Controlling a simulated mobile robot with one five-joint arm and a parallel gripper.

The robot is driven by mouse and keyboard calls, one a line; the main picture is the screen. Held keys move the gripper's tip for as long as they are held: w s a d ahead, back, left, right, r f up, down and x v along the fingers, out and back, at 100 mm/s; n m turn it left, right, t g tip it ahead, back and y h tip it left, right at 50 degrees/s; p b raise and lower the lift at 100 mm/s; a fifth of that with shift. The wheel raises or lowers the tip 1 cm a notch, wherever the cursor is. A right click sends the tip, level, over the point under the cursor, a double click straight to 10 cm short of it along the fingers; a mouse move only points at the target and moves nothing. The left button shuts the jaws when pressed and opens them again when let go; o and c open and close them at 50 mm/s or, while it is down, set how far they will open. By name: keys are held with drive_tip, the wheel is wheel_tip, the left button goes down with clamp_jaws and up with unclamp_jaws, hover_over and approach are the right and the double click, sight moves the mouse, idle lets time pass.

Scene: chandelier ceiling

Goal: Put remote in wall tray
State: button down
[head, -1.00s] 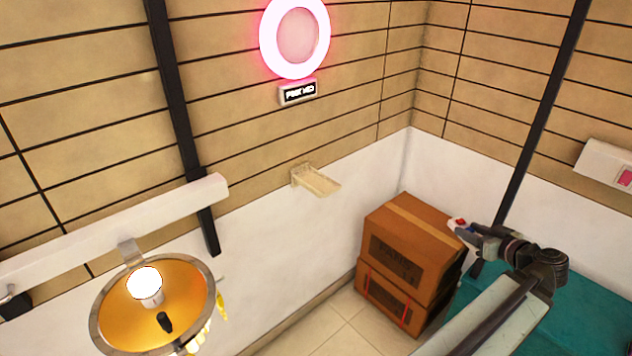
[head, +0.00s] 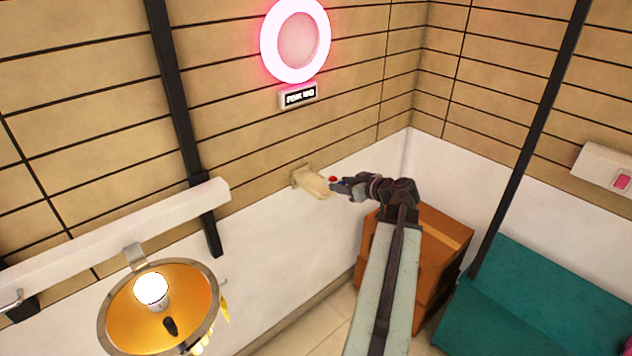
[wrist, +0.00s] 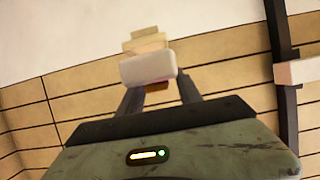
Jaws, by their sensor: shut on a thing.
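The wall tray (head: 312,184) is a small cream shelf on the wall below the round pink light. It also shows in the wrist view (wrist: 144,36), just beyond the remote. My gripper (head: 342,186) is at the tray's right end in the head view. It is shut on the remote (head: 333,180), a small pale thing with a red spot. In the wrist view the remote (wrist: 148,69) is a whitish block at the tips of my gripper (wrist: 158,90). Whether the remote touches the tray, I cannot tell.
Stacked cardboard boxes (head: 440,240) stand in the corner, partly behind my arm. A teal seat (head: 540,300) is at lower right. A lamp with an orange bowl (head: 185,290) and a white rail (head: 110,235) are at left. The wall around the tray is clear.

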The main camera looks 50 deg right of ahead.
drive_tip(key=b, duration=0.1)
hover_over(317, 183)
drive_tip(key=s, duration=0.1)
drive_tip(key=shift+a+f, duration=0.15)
drive_tip(key=shift+f, duration=0.5)
drive_tip(key=f+b, duration=0.1)
drive_tip(key=w+f+b, duration=0.1)
drive_tip(key=f+b, duration=0.1)
drive_tip(key=shift+f+b, duration=0.25)
drive_tip(key=shift+b, duration=0.05)
drive_tip(key=shift+f+b, duration=0.3)
drive_tip(key=shift+r, duration=0.2)
drive_tip(key=shift+f, duration=0.2)
drive_tip(key=c, duration=0.8)
unclamp_jaws()
drive_tip(key=shift+r, duration=0.1)
drive_tip(key=shift+r, duration=0.1)
